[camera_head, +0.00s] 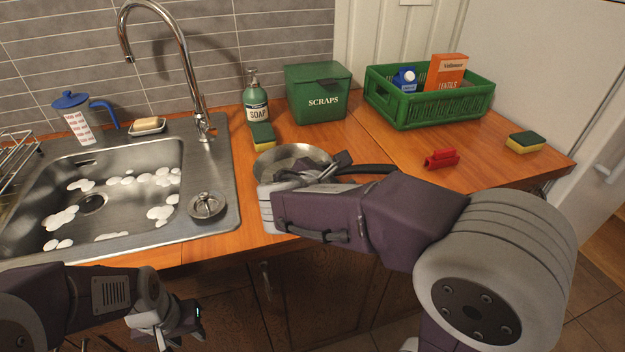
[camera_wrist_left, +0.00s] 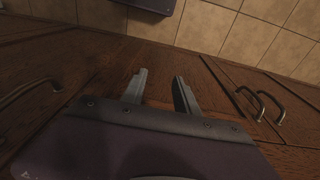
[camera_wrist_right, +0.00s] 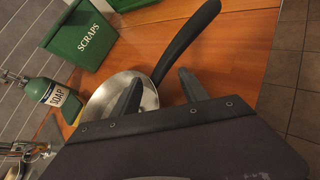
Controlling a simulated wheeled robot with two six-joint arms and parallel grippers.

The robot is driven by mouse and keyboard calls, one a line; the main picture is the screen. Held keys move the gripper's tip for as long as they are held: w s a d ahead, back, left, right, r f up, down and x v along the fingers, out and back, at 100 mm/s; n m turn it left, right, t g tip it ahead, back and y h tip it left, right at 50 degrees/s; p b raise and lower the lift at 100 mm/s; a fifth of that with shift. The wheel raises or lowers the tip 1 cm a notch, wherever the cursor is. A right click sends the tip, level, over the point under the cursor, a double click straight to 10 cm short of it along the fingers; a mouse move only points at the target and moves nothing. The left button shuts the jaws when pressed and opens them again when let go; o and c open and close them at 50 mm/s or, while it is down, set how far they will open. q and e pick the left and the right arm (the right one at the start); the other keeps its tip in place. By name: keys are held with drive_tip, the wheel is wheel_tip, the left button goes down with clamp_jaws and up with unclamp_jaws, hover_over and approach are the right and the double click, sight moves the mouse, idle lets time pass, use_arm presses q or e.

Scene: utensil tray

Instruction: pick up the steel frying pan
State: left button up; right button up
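The steel frying pan (camera_head: 296,152) rests on the wooden counter right of the sink, its black handle (camera_head: 372,169) pointing right. In the right wrist view the round pan (camera_wrist_right: 148,98) lies beyond my fingers and its handle (camera_wrist_right: 188,40) runs up and right. My right gripper (camera_wrist_right: 160,92) is open, its two fingers apart, over the near side of the pan; in the head view my own arm hides part of the pan. I cannot tell whether the fingers touch it. My left gripper (camera_wrist_left: 160,90) is open and empty, low in front of the cupboard doors.
A sink (camera_head: 222,180) with bubbles is at left. A soap bottle (camera_head: 256,100), sponge (camera_head: 262,136) and green scraps bin (camera_head: 318,92) stand behind the pan. A green crate (camera_head: 430,112), red object (camera_head: 441,158) and another sponge (camera_head: 524,142) are at right.

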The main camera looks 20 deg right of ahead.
drive_tip(key=shift+s, duration=0.1)
clamp_jaws()
drive_tip(key=shift+r, duration=0.1)
idle(1.1)
